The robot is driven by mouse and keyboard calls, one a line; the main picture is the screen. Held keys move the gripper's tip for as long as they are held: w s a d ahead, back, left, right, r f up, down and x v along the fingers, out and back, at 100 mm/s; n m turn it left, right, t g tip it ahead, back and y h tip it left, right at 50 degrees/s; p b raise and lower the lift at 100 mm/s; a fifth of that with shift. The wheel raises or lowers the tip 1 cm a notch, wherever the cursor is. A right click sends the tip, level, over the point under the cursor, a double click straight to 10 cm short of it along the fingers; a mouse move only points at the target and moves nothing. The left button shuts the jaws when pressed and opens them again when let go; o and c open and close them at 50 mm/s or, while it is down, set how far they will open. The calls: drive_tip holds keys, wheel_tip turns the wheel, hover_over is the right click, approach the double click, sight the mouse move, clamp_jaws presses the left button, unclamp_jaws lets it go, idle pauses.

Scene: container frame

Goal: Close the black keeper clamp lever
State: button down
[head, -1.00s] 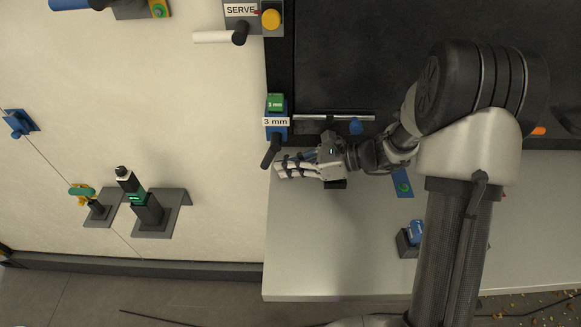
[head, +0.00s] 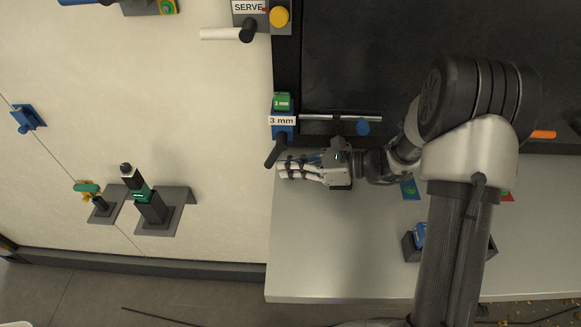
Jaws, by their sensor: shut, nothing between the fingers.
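A black lever (head: 275,154) sticks out down and to the left from the lower end of a blue block (head: 282,130) with a "3 mm" label and a green top; I take it for the keeper clamp lever. A metal rod (head: 350,118) runs right from the block. My gripper (head: 281,168) points left just below and right of the lever. Its pale fingers are shut with nothing between them. The fingertips are very close to the lever's lower end; I cannot tell whether they touch.
A grey bench top (head: 310,255) lies below my gripper, with a blue piece in a dark holder (head: 410,246). A SERVE panel (head: 249,8) with a yellow knob sits above. Green-marked clamps (head: 152,207) stand on the pale wall at left. A dark panel (head: 370,60) is behind.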

sight(266, 165)
drive_tip(key=shift+a, duration=0.15)
drive_tip(key=shift+a+f+b, duration=0.1)
drive_tip(key=shift+a+b, duration=0.35)
drive_tip(key=shift+a, duration=0.95)
drive_tip(key=shift+a+y, duration=0.3)
drive_tip(key=shift+y, duration=0.2)
drive_tip(key=shift+w+a+r+y, duration=0.15)
drive_tip(key=shift+a+r+y, duration=0.15)
drive_tip(key=shift+a, duration=0.2)
drive_tip(key=shift+a+r, duration=0.35)
drive_tip(key=shift+a, duration=0.1)
drive_tip(key=shift+a+r+t+y+b, duration=0.3)
drive_tip(key=shift+a+r+y, duration=0.1)
drive_tip(key=shift+a+y, duration=0.25)
drive_tip(key=shift+r, duration=0.2)
